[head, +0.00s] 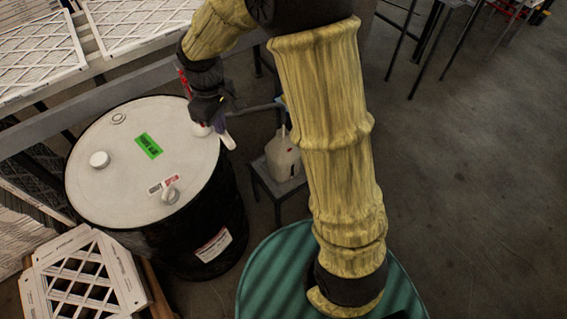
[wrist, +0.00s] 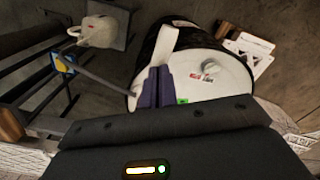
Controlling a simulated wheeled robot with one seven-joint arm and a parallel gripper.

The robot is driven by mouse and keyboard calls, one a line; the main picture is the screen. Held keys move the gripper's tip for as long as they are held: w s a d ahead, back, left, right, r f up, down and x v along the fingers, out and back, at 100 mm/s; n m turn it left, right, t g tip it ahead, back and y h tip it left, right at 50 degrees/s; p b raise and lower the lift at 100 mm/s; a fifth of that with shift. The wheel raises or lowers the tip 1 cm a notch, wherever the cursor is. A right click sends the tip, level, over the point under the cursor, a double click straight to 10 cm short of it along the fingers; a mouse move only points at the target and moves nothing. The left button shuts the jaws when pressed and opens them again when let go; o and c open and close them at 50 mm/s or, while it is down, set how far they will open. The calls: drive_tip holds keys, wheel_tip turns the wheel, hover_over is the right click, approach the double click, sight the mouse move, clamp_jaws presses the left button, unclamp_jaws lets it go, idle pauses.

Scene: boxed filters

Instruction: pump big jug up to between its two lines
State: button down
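The big jug (head: 283,158) is a pale, translucent jug with a small red mark, upright on a low stand right of the drum. It also shows at the upper left of the wrist view (wrist: 97,32). Its two lines and liquid level are too small to tell. A white pump handle (head: 228,140) shows at the right edge of the drum lid; it also crosses the wrist view (wrist: 163,42). My gripper (head: 205,122) is at this handle, its dark purple fingers (wrist: 155,86) close together on it. A grey pipe (wrist: 103,78) runs from there toward the jug.
The black drum (head: 195,235) has a white lid with a green label (head: 149,145) and white caps. A dark stand (head: 277,187) bears the jug. A teal drum (head: 270,270) is at the bottom. Framed filters (head: 40,55) lie at the upper left.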

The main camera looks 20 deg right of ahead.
sight(223, 136)
drive_tip(key=shift+s+f+b, duration=0.1)
drive_tip(key=shift+f+b, duration=0.55)
drive_tip(key=shift+f, duration=0.65)
drive_tip(key=shift+d+f+b, duration=0.1)
drive_tip(key=shift+f+b, duration=0.6)
drive_tip(key=shift+f, duration=0.35)
